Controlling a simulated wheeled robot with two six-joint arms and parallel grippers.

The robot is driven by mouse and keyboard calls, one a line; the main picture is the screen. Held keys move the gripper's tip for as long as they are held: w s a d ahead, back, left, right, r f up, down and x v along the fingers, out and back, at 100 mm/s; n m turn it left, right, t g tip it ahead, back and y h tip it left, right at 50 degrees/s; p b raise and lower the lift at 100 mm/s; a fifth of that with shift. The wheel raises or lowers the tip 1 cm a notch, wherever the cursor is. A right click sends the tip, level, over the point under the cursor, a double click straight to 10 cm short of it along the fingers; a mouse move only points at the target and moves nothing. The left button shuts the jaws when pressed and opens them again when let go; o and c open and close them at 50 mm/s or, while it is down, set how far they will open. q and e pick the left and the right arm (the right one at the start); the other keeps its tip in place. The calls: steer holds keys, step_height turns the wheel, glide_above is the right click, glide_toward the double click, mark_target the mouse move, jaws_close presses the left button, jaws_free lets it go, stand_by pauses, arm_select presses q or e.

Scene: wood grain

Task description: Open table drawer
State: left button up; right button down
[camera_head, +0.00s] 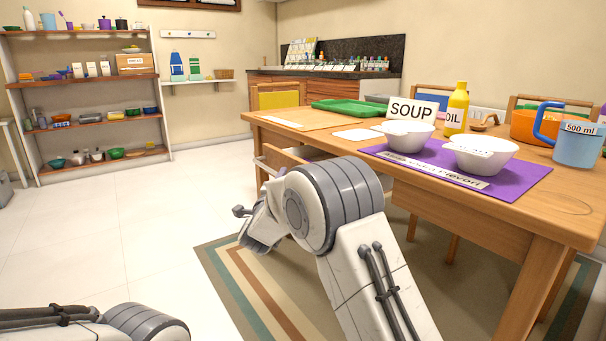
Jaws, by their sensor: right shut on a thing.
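The wooden table (480,226) fills the right side of the head view. A wooden part that looks like its drawer (280,155) juts out from under the tabletop at the table's left end, partly hidden behind my right arm. My right gripper (262,212) is at that end, just below and in front of this part. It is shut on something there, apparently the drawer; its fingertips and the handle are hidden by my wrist. My left arm shows only at the bottom left, and its gripper is out of view.
On the table are a purple mat (520,180) with two white bowls (408,135), a yellow oil bottle (457,108), a blue jug (577,145) and a green tray (348,108). Chairs stand behind it. A striped rug (235,270) lies below. The floor to the left is clear.

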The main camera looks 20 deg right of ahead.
steer(key=s+a, duration=0.2)
steer(key=a, duration=0.5)
steer(key=shift+s, duration=0.25)
steer(key=shift+f, duration=0.1)
steer(key=c, duration=0.8)
jaws_free()
steer(key=shift+c, duration=0.2)
steer(key=p+v, duration=0.3)
steer(key=v, duration=0.7)
steer(key=shift+s+a, duration=0.2)
steer(key=shift+s, duration=0.05)
